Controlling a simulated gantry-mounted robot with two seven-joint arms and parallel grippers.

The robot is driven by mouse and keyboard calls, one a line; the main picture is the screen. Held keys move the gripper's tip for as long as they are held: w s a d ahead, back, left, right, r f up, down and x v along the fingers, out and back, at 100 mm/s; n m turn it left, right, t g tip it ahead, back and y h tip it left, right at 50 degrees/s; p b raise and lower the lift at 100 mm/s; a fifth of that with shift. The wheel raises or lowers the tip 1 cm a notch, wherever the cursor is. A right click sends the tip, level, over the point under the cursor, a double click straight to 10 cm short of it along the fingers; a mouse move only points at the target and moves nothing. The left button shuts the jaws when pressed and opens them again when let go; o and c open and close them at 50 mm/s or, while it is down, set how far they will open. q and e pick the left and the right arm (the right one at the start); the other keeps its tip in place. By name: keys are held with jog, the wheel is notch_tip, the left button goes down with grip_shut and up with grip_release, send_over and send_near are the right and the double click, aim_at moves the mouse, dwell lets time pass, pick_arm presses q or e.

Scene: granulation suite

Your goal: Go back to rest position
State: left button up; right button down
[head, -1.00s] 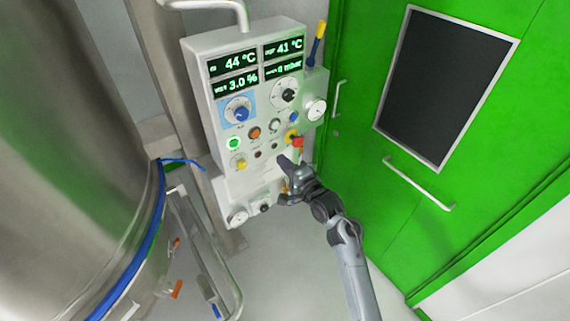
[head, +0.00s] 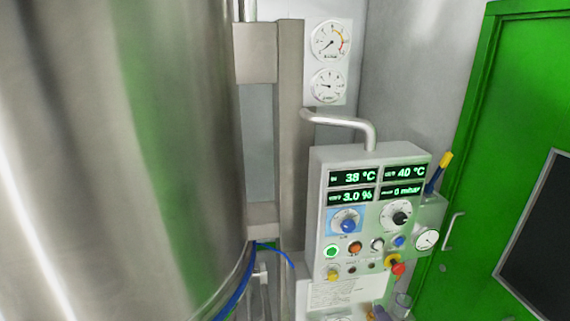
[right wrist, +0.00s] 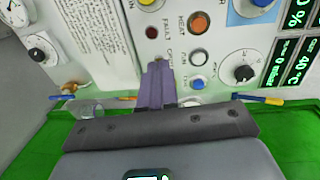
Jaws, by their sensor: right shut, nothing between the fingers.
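My right gripper (head: 380,313) shows only in part at the bottom edge of the head view, low in front of the control panel (head: 322,215). In the right wrist view its purple fingers (right wrist: 157,84) are shut together with nothing between them. They point toward the panel face, among its labelled buttons and knobs; I cannot tell whether they touch it. Most of my right arm is outside the head view. My left gripper is in neither view.
A large steel vessel (head: 150,150) fills the left. A red knob (head: 398,268) sticks out low on the panel. Two gauges (head: 329,62) hang above. A green door (head: 480,190) stands at right. Panel displays (head: 351,177) read 38 °C, 40 °C, 3.0 % and 0 mbar.

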jog(key=s+a+f+n+g, duration=0.2)
jog(key=s+f, duration=0.5)
jog(key=s, duration=0.1)
jog(key=s+a+f+n+g, duration=0.2)
jog(key=s+a+n+g, duration=0.15)
jog(key=s, duration=0.65)
jog(key=s+a+f+n+g, duration=0.25)
jog(key=s+n, duration=0.25)
jog(key=s, duration=0.5)
jog(key=s+r+n+g+h, duration=0.2)
jog(key=s+r+n+g, duration=0.25)
jog(key=s+n, duration=0.25)
notch_tip(320, 180, up, 15)
jog(key=n+p, duration=0.1)
jog(key=p, duration=1.4)
jog(key=shift+s+d+f+g, duration=0.2)
jog(key=shift+s+d+g, duration=0.15)
jog(key=shift+s, duration=0.05)
